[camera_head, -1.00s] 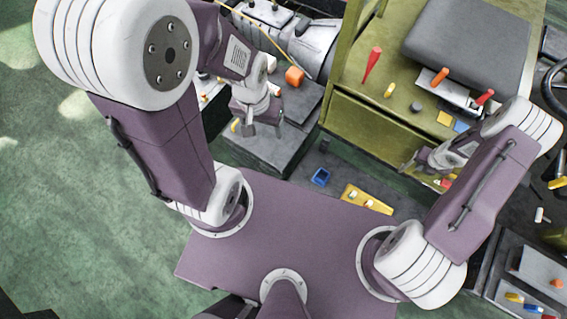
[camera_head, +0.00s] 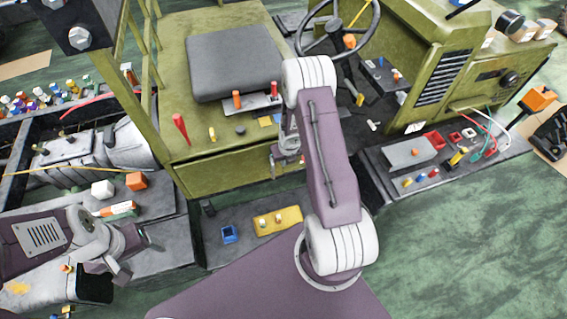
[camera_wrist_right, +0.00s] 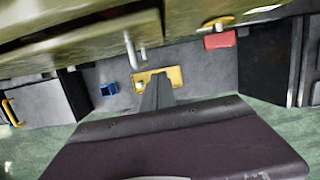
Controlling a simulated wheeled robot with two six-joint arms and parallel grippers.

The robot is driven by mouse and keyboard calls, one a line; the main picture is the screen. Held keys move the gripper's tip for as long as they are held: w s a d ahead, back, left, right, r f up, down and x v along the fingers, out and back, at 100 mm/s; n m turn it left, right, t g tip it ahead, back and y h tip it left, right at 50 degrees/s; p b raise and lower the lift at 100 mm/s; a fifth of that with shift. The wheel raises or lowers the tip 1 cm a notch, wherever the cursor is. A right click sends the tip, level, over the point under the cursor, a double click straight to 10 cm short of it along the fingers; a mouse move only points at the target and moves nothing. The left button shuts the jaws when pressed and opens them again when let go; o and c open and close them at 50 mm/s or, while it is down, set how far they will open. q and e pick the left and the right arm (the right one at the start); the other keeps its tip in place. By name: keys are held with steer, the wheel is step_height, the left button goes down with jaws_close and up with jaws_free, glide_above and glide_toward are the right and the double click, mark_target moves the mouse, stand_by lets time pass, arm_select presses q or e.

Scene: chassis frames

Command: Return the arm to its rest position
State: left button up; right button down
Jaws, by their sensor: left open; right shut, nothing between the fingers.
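My left arm comes in at the left edge of the head view. Its gripper (camera_head: 134,258) is open and empty, above the grey step at the lower left. My right arm (camera_head: 327,150) is folded: its upper link rises from my purple base and the forearm bends back down. The right gripper (camera_head: 283,160) is small and partly hidden beside the upper link, in front of the green cab's lower edge. It is shut with nothing seen in it.
A yellow plate (camera_head: 278,221) and a blue box (camera_head: 229,235) lie on the grey floor tray. An orange block (camera_head: 137,181) and a white block (camera_head: 103,189) stand near the left arm. A grey seat (camera_head: 235,65) and steering wheel are behind. Green floor at right is clear.

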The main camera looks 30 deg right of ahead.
steer(key=m+t+b, duration=0.3)
steer(key=m+b, duration=0.3)
steer(key=b, duration=0.7)
glide_toward(263, 150)
step_height(263, 150, down, 2)
steer(key=s+a, duration=0.1)
steer(key=a, duration=0.2)
arm_select(q)
step_height(263, 150, down, 14)
steer(key=s+b, duration=0.1)
steer(key=shift+s+b, duration=0.2)
steer(key=shift+b, duration=0.1)
arm_select(e)
steer(key=s+a+f+m+g, duration=0.1)
steer(key=s+a+m+g, duration=0.1)
steer(key=s+m, duration=0.7)
steer(key=s+a+f+m+g, duration=0.1)
steer(key=s+a+m+g, duration=0.1)
steer(key=s+m, duration=0.8)
steer(key=a+m, duration=0.1)
steer(key=m, duration=0.8)
steer(key=shift+s+a+f+y, duration=0.15)
steer(key=shift+a+f+y, duration=0.15)
steer(key=shift+f+y, duration=0.1)
